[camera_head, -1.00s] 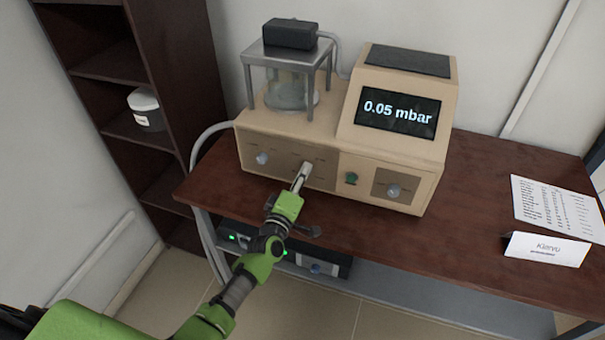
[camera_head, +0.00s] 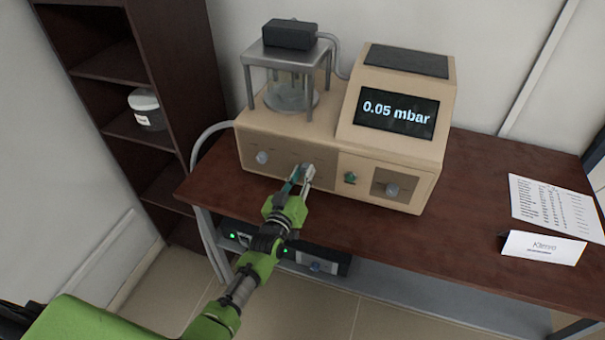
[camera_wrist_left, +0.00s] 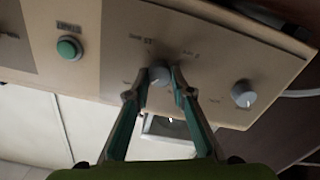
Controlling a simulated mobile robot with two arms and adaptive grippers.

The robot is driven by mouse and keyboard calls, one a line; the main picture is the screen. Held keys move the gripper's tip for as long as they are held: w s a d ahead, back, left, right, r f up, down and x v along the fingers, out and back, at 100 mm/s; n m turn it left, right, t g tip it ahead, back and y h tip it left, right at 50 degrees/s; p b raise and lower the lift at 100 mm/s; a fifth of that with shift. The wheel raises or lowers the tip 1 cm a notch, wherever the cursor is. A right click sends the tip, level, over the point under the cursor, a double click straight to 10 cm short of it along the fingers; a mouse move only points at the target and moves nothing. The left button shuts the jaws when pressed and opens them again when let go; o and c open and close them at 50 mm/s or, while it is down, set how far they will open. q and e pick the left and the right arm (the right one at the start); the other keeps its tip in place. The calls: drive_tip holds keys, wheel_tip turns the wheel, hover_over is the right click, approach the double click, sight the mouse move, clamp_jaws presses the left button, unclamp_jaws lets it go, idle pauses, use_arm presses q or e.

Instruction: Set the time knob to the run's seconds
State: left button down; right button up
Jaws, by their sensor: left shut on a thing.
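A beige coater machine (camera_head: 270,134) stands on the table, and its screen (camera_head: 397,111) reads 0.05 mbar. My left gripper (camera_head: 302,173) is at the middle knob of the lower front panel. In the left wrist view, the fingers of the left gripper (camera_wrist_left: 160,82) are shut on this grey knob (camera_wrist_left: 159,75), one on each side. Another grey knob (camera_wrist_left: 243,93) is on the same panel, and it shows at the left in the head view (camera_head: 262,158). The panel lettering is too blurred to read. My right gripper is not in view.
A green button (camera_head: 351,177) and a further knob (camera_head: 392,190) are on the right part of the front. A dark box (camera_head: 318,261) sits below.

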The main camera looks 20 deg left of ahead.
use_arm(q)
drive_tip(key=shift+f+m, duration=0.1)
drive_tip(key=shift+m, duration=0.6)
drive_tip(key=c, duration=1.8)
unclamp_jaws()
drive_tip(key=s, duration=1.2)
drive_tip(key=shift+a, duration=0.15)
